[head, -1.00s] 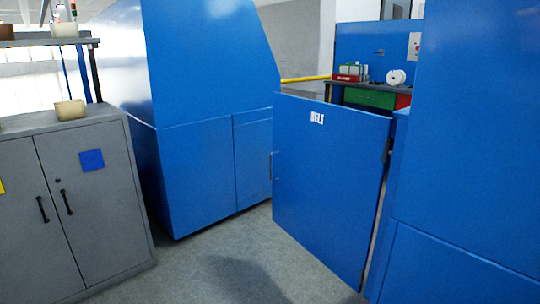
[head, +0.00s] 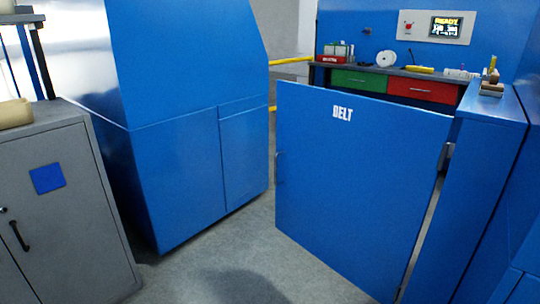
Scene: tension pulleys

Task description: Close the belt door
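The belt door (head: 350,190) is a blue panel with a white "BELT" label near its top. It stands ajar, swung out from hinges on its right edge beside a blue housing (head: 490,170). A small handle (head: 278,168) is on its left edge. A gap shows between that left edge and the blue cabinet to the left. Neither of my grippers shows in the head view.
A large blue machine cabinet (head: 175,130) stands left of the door. A grey cabinet (head: 65,215) is at the far left. Behind the door is a workbench with green (head: 358,81) and red (head: 423,91) drawers and a control panel (head: 436,27). Grey floor (head: 215,270) is clear in front.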

